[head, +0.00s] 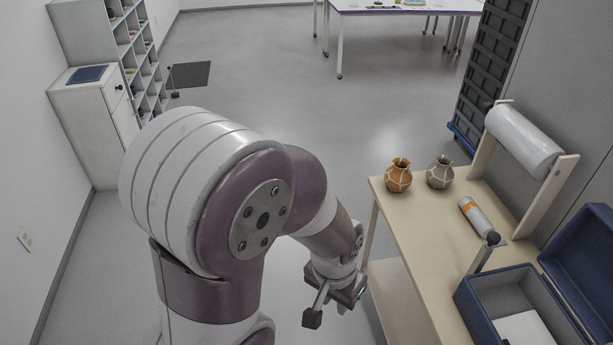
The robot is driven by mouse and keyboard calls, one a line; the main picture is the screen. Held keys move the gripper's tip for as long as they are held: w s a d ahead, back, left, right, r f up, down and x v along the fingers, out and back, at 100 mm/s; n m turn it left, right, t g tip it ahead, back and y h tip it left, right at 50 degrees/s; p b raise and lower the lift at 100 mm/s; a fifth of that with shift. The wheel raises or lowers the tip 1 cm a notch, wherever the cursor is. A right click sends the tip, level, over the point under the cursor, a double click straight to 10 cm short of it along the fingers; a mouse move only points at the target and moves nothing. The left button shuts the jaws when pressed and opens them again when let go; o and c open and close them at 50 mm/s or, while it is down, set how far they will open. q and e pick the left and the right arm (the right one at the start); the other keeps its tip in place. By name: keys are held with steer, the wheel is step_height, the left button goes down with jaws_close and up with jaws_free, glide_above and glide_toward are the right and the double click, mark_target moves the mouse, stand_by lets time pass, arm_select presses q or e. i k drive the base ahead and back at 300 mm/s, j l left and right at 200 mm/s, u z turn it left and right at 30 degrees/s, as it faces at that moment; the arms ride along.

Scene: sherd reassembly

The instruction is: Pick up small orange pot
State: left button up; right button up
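The small orange pot (398,178) stands upright at the far left corner of the wooden table (418,243), with pale lines across its surface. A grey-olive pot (440,173) of similar shape stands just right of it. My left gripper (328,314) is left of the table, nearer to me than the pot and well apart from it. Its two fingers are spread with nothing visible between them, so it is open. My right gripper is out of frame.
A grey cylinder with an orange band (475,216) lies on the table. An open blue box (470,303) stands at the near right. A white roll on a wooden stand (522,140) is at the table's back right. The table's left edge lies between gripper and pots.

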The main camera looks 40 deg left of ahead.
mark_target(397, 178)
steer(key=k+j+u, duration=0.1)
steer(key=j+u, duration=0.2)
steer(key=u, duration=0.2)
steer(key=i+j+u, duration=0.5)
steer(key=i+j, duration=0.2)
steer(key=i, duration=0.35)
steer(key=i+j, duration=0.25)
steer(key=i, duration=0.25)
steer(key=i+j, duration=0.2)
steer(key=i, duration=0.35)
steer(key=i+z, duration=0.15)
steer(key=z, duration=0.25)
steer(key=i+z, duration=0.1)
steer(key=z, duration=0.3)
steer(key=i+j+z, duration=0.1)
steer(key=z, duration=0.35)
steer(key=i+j+z, duration=0.15)
steer(key=z, duration=0.25)
steer(key=i+j+z, duration=0.1)
steer(key=z, duration=0.3)
steer(key=i+j+z, duration=0.1)
steer(key=z, duration=0.3)
steer(key=i+j+z, duration=0.1)
steer(key=z, duration=0.3)
steer(key=i+j+z, duration=0.2)
steer(key=z, duration=0.2)
steer(key=j+z, duration=0.2)
steer(key=z, duration=0.2)
steer(key=i, duration=0.05)
